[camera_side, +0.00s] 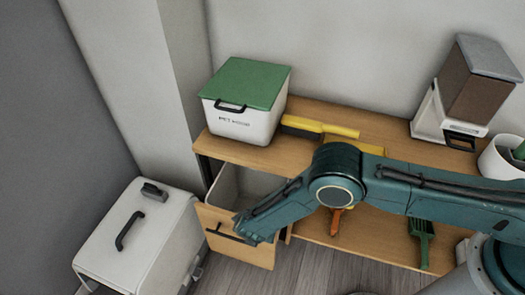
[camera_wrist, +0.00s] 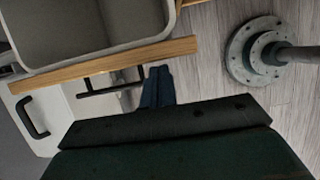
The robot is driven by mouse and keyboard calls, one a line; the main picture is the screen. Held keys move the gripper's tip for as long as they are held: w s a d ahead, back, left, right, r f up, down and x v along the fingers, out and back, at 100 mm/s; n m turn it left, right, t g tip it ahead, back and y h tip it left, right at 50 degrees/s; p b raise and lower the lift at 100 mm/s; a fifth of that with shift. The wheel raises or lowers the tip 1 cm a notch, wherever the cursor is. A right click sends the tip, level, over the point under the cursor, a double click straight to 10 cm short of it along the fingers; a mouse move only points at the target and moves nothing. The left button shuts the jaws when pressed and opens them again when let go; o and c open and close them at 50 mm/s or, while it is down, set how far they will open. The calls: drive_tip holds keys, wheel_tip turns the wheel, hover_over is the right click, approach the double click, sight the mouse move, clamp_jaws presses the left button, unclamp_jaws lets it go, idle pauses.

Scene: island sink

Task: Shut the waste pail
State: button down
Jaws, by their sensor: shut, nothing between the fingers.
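The waste pail is a pale bin (camera_side: 222,188) in a pull-out with a wooden front (camera_side: 258,256) and a black bar handle (camera_side: 222,236). It stands pulled out from under the left end of the wooden bench. In the wrist view the grey, empty-looking bin (camera_wrist: 85,25) shows at top left, behind the edge of the wooden front (camera_wrist: 120,60) and the handle (camera_wrist: 112,88). My gripper (camera_side: 243,232) is shut and empty at the outer face of the front, just right of the handle; its tips show in the wrist view (camera_wrist: 157,82). I cannot tell whether they touch.
A white box with a black handle (camera_side: 150,245) stands on the floor left of the pail. On the bench are a green-lidded white bin (camera_side: 245,125), a yellow brush (camera_side: 320,128) and a brown-and-white dispenser (camera_side: 465,95). An orange tool and a green scoop (camera_side: 421,235) sit lower.

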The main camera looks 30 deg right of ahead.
drive_tip(key=w+d, duration=0.6)
drive_tip(key=shift+w+d, duration=0.35)
drive_tip(key=shift+s+a, duration=0.1)
